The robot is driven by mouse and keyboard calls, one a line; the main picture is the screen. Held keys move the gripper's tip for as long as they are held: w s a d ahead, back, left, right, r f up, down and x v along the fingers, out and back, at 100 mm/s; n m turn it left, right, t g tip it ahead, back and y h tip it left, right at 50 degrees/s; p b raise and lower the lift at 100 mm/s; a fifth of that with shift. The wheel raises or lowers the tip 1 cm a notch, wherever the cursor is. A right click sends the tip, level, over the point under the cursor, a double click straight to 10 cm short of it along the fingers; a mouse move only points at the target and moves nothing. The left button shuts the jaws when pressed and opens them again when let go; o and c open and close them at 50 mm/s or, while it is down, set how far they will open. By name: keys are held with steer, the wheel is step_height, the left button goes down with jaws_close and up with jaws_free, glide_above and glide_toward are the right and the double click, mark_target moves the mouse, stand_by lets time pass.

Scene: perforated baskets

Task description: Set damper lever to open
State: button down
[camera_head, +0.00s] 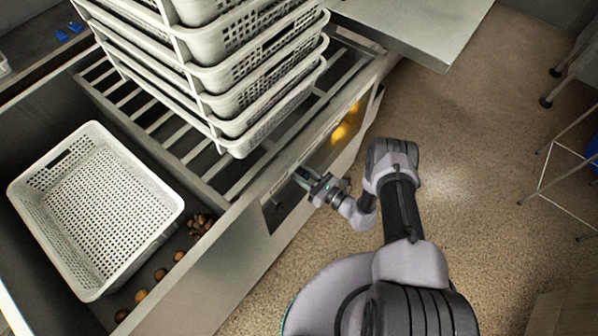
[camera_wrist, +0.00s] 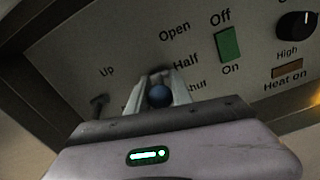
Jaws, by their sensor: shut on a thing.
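Labels "Open", "Half" and a partly hidden "Shut" run down beside the lever on the control panel (camera_wrist: 140,48). The knob appears low, near "Half" and "Shut"; its exact setting cannot be told because the fingers cover the lever's base. In the head view, my gripper (camera_head: 303,178) reaches the side of the grey unit, and the lever is too small to make out.
The panel also has a green Off/On switch (camera_wrist: 228,44), a black dial (camera_wrist: 297,25), a "Heat on" lamp (camera_wrist: 287,68) and a small lever by "Up" (camera_wrist: 98,102). Stacked baskets (camera_head: 240,80) stand on the slatted top. A white basket (camera_head: 95,205) lies left.

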stand_by(0.3)
steer(key=r+g+h+p, duration=0.1)
steer(key=h+p, duration=0.1)
steer(key=p, duration=0.1)
steer(key=shift+a+r, duration=0.1)
steer(key=shift+r, duration=0.05)
steer(key=shift+w+r+g+h+p, duration=0.1)
steer(key=shift+r+g+h+p, duration=0.25)
steer(key=shift+g+h+p, duration=0.4)
steer(key=shift+w+a+r+g+h+p, duration=0.1)
steer(key=shift+a+g+h+p, duration=0.05)
steer(key=shift+g+h+p, duration=0.4)
steer(key=c, duration=1.2)
jaws_free()
steer(key=shift+o, duration=0.2)
